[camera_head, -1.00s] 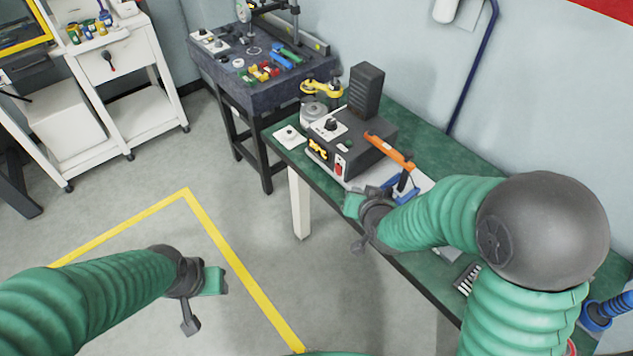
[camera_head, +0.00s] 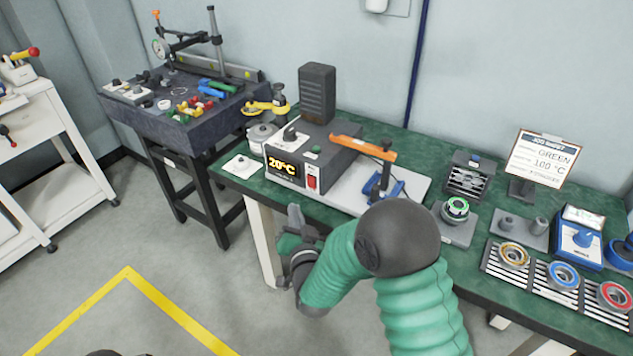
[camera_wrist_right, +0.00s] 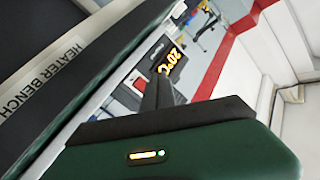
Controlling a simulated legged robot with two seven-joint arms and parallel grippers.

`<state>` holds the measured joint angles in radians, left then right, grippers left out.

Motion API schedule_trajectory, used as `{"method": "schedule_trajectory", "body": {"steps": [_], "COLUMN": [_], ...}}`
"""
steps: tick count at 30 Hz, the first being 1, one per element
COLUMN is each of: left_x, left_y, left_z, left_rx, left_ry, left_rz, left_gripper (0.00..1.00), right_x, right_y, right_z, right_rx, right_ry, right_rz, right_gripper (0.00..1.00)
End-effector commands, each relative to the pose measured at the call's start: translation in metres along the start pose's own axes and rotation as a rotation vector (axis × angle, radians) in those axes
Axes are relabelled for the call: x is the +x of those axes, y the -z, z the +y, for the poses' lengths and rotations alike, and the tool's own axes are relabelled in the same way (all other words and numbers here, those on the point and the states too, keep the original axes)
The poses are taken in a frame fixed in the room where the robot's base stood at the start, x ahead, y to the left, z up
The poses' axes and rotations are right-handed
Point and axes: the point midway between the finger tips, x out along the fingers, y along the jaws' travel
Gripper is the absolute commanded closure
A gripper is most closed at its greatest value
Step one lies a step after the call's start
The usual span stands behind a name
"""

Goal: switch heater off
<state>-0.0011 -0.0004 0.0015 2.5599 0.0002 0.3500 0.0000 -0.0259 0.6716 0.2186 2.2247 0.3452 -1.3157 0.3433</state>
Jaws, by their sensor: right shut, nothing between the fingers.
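The heater is a dark box (camera_head: 335,160) on the green bench, with a lit yellow display (camera_head: 281,165) reading 20°C. A red switch (camera_head: 312,182) sits on its front panel, right of the display; its position is too small to tell. My right gripper (camera_head: 292,222) is shut and empty, in front of the bench edge, below and apart from the heater panel. In the right wrist view its closed fingers (camera_wrist_right: 163,92) point toward the heater display (camera_wrist_right: 174,58). My left gripper is out of view; only a dark sliver shows at the head view's bottom edge.
An orange-handled lever (camera_head: 362,147) on a pale plate stands right of the heater. A white card (camera_head: 242,166) lies to its left. A sign (camera_head: 541,158) and bearings on a slatted rack (camera_head: 535,287) are farther right. A "HEATER BENCH" label (camera_wrist_right: 45,85) marks the bench edge.

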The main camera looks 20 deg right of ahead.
Motion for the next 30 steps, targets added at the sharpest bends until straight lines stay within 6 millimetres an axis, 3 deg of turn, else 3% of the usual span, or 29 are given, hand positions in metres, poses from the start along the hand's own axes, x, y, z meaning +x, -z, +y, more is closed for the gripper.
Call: {"method": "schedule_trajectory", "body": {"steps": [5,18,30], "left_x": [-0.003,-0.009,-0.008], "left_y": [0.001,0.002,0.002], "left_z": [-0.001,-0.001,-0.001], "left_rx": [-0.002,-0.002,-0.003], "left_ry": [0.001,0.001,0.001], "left_rz": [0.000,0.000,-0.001], "left_gripper": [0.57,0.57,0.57], "right_x": [0.008,0.052,0.061], "right_y": [0.004,0.037,0.043], "right_z": [-0.001,0.039,0.041], "right_rx": [-0.006,0.003,-0.002], "right_ry": [0.002,0.001,0.003], "right_rz": [0.001,-0.001,-0.003], "right_gripper": [1.00,1.00,1.00]}}
